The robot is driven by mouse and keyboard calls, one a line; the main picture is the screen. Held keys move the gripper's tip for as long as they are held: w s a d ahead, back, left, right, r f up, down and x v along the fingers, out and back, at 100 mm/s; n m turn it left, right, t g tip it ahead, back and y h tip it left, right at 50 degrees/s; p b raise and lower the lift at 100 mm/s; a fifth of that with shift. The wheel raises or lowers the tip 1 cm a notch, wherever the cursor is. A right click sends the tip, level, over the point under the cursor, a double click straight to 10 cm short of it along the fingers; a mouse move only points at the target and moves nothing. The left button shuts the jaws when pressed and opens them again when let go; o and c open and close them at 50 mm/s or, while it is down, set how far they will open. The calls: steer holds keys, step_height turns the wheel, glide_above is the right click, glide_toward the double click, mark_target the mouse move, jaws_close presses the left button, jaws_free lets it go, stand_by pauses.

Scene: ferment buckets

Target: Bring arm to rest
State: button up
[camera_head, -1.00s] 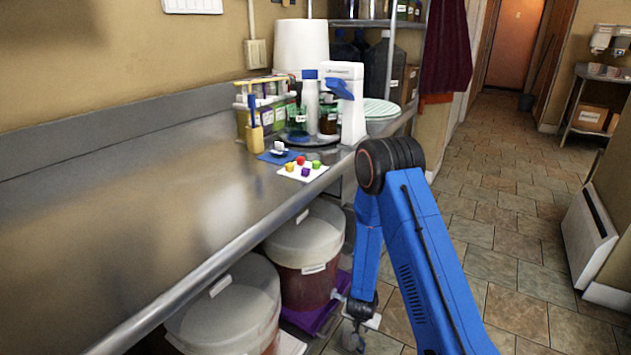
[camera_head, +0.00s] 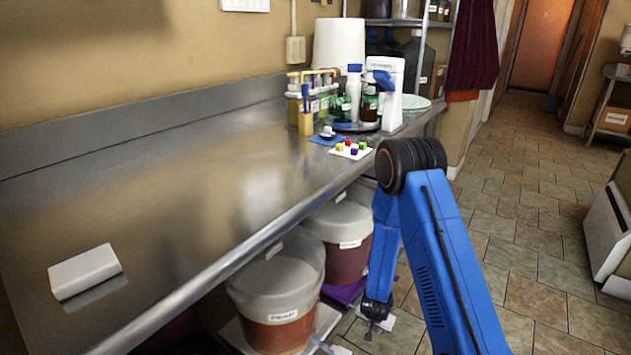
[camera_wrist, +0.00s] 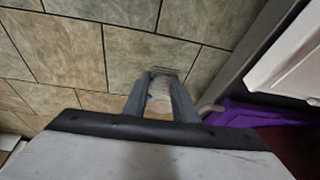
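My gripper (camera_head: 374,318) hangs low at the end of my blue arm, in front of the counter's front edge and beside the buckets on the lower level. In the wrist view its two grey fingers (camera_wrist: 162,88) stand apart and point toward the floor tiles. A pale, blurred patch shows between them. I cannot tell whether it is something held or something behind. The fingertips are too small in the head view to settle this.
A steel counter (camera_head: 190,200) runs along the left, with a white box (camera_head: 85,270) on it. Lidded buckets (camera_head: 278,300) (camera_head: 342,240) stand below. A purple mat (camera_wrist: 230,110) lies near my gripper. Tiled floor (camera_head: 540,210) is open to the right.

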step_height(320, 180, up, 20)
steer(key=a+n+y, duration=0.2)
steer(key=s+d+r+n+t+y, duration=0.1)
steer(key=s+r, duration=0.2)
steer(key=r, duration=0.5)
steer(key=s+r, duration=0.3)
steer(key=r, duration=0.5)
steer(key=s+d+r+n, duration=0.1)
steer(key=s+d+r, duration=0.1)
steer(key=s+r, duration=0.3)
steer(key=s+d+r+n+h, duration=0.1)
steer(key=s+d+r, duration=0.2)
steer(key=s, duration=1.1)
steer(key=s+d+r+n, duration=0.1)
steer(key=s+d+r, duration=0.2)
steer(key=s+r, duration=0.6)
steer(key=shift+s+r, duration=0.2)
steer(key=shift+s, duration=0.2)
